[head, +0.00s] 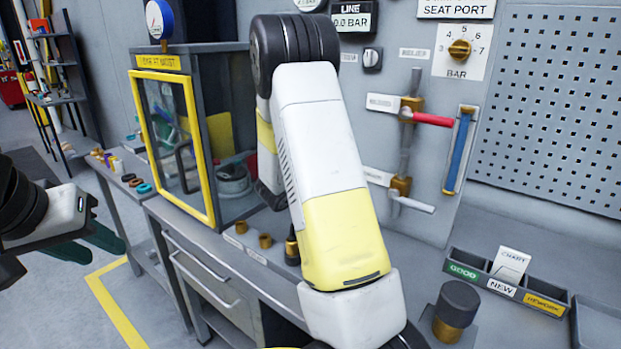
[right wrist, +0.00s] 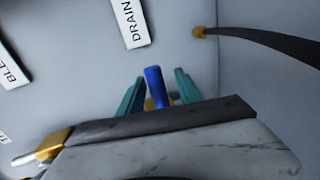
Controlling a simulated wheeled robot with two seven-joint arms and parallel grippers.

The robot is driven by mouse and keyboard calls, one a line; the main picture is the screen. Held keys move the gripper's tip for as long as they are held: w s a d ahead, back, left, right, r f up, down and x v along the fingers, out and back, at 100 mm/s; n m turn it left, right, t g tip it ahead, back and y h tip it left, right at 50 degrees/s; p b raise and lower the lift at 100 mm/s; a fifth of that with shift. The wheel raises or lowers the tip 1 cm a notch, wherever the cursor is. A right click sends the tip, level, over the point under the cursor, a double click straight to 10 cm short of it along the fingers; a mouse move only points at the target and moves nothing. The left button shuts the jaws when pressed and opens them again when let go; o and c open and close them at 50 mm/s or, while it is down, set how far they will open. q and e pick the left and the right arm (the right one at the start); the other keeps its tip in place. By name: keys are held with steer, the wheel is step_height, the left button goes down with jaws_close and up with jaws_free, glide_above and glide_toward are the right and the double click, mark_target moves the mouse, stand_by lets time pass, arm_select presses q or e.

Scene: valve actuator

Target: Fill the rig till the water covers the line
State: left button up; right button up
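The rig, a glass-fronted cabinet with a yellow frame (head: 186,95), stands left of centre in the head view. A grey round fitting (head: 233,178) shows inside; no water or line can be made out. In the right wrist view, a blue handle (right wrist: 154,84) stands near a DRAIN label (right wrist: 131,22). My right gripper (right wrist: 160,85) has its teal fingers apart on either side of that handle, with narrow gaps showing. My right arm hides this gripper in the head view. My left gripper (head: 100,243) is at the far left, fingers apart and empty.
A sorting tray (head: 553,325) and a dark-topped cylinder (head: 457,305) sit on the bench. A dark hose (right wrist: 260,38) crosses the wrist view.

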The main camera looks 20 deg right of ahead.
steer(key=shift+r, duration=0.1)
steer(key=v, duration=0.7)
steer(key=shift+a, duration=0.35)
steer(key=shift+s+r, duration=0.1)
steer(key=shift+s, duration=0.1)
